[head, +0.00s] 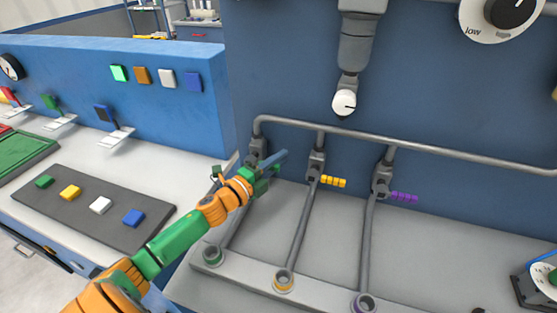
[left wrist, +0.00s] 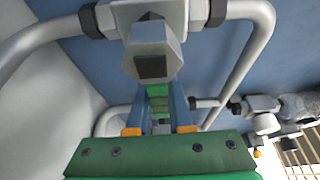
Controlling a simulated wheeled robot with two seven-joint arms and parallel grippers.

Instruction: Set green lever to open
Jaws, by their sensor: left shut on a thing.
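The green lever (left wrist: 156,104) is a ribbed green bar on the leftmost valve (head: 257,147). In the left wrist view it runs between the two blue fingers of my left gripper (left wrist: 160,112), below the grey valve body (left wrist: 152,52). My left gripper (head: 272,165) is shut on it, at the leftmost pipe in the head view. The gripper hides most of the lever in the head view, so its exact angle is hard to tell. My right gripper is in neither view.
To the right are the yellow lever (head: 333,182) and the purple lever (head: 404,197), both pointing right. A grey pipe (head: 430,146) runs along the blue wall above. Colored buttons sit on a dark pad (head: 70,217) at left. A white-tipped nozzle (head: 344,102) hangs above.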

